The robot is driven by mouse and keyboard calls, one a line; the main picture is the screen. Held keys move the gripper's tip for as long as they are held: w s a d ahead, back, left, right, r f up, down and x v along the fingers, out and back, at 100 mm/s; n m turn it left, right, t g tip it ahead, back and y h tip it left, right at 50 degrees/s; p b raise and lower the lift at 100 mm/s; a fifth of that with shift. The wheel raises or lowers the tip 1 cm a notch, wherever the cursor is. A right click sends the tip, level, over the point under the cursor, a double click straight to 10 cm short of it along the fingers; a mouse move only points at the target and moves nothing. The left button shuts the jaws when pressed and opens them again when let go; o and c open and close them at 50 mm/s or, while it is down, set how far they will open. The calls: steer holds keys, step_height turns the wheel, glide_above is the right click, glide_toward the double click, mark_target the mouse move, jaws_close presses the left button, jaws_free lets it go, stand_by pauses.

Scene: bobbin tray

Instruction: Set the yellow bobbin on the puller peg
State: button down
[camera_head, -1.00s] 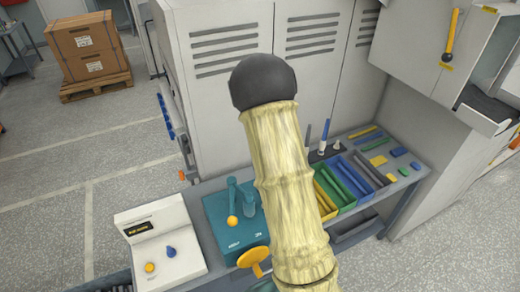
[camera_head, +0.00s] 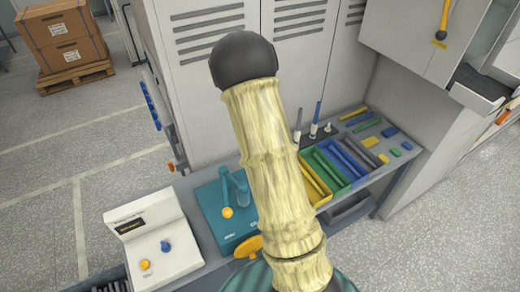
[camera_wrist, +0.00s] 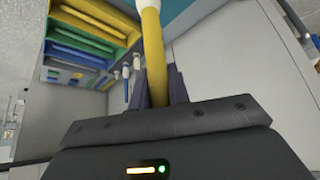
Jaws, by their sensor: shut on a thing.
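In the wrist view my gripper (camera_wrist: 159,82) is shut on a long yellow bobbin (camera_wrist: 153,45). The bobbin stands up from between the dark fingers and runs out of the top edge. In the head view my arm hides the gripper and the held bobbin. A teal machine (camera_head: 212,207) with upright teal posts (camera_head: 224,184), an orange ball knob and a yellow disc stands on the bench, left of my arm. I cannot tell which part is the puller peg. A teal surface (camera_wrist: 190,10) shows behind the bobbin in the wrist view.
A tray with yellow, green (camera_head: 326,172) and blue (camera_head: 352,160) compartments lies right of my arm. Slim pieces with white bases (camera_head: 314,130) stand behind it. A white console (camera_head: 150,235) stands on the left. Tall lockers (camera_head: 205,70) rise behind the bench.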

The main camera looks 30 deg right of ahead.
steer(key=shift+f+b, duration=1.4)
steer(key=shift+f, duration=1)
steer(key=shift+s+b, duration=0.1)
steer(key=shift+b, duration=0.2)
steer(key=shift+f+b, duration=0.55)
steer(key=shift+f, duration=0.05)
steer(key=c, duration=1.6)
jaws_free()
steer(key=shift+r, duration=0.15)
steer(key=p+v, duration=0.6)
steer(key=v, duration=0.5)
